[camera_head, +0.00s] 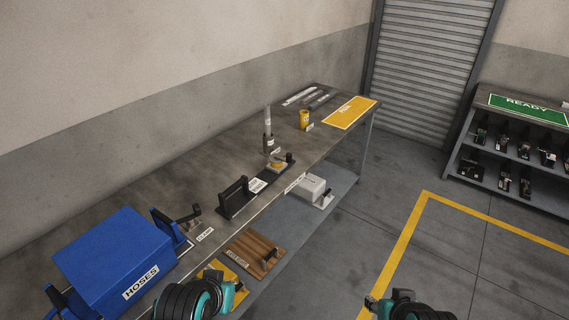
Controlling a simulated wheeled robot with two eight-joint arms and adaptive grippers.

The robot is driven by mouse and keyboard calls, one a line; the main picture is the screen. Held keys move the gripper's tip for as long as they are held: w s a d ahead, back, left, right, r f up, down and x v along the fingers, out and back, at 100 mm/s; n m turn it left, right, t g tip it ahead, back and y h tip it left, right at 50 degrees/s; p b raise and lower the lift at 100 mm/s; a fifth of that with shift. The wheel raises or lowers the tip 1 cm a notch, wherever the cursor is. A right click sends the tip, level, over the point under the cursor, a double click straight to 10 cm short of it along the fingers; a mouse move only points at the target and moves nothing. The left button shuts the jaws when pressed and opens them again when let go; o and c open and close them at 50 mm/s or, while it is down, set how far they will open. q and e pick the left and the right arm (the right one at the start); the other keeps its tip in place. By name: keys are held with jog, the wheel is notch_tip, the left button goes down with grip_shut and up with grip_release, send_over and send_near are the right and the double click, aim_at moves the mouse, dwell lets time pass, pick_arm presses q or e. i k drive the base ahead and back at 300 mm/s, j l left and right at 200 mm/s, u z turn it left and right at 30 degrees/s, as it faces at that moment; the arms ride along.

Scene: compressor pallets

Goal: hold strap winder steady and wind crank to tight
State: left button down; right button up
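I cannot tell for certain which item is the strap winder. A black bracket-like fixture (236,198) stands near the front edge of the workbench, and a small device with a dark crank-like arm (278,161) sits beyond it on a yellow base. A dark handle (190,215) stands beside the blue box. My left gripper (240,286) is at the bottom, in front of the bench and apart from these fixtures. My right gripper (371,303) is over the floor at the bottom, away from the bench. Their finger openings are too small to judge.
The workbench (200,174) runs along the wall. A blue HOSES box (115,258) fills its near end; a yellow cup (304,119) and yellow mat (351,112) are at the far end. A lower shelf holds a grey box (309,187). A READY rack (526,108) stands right; floor between is clear.

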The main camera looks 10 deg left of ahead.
aim_at(276, 160)
jog(key=i+u, duration=0.1)
jog(key=u, duration=0.7)
jog(key=i+l+u, duration=0.25)
jog(key=l+u, duration=0.3)
jog(key=i+l+u, duration=0.25)
jog(key=l, duration=0.2)
jog(key=l+u, duration=0.25)
jog(key=l, duration=0.15)
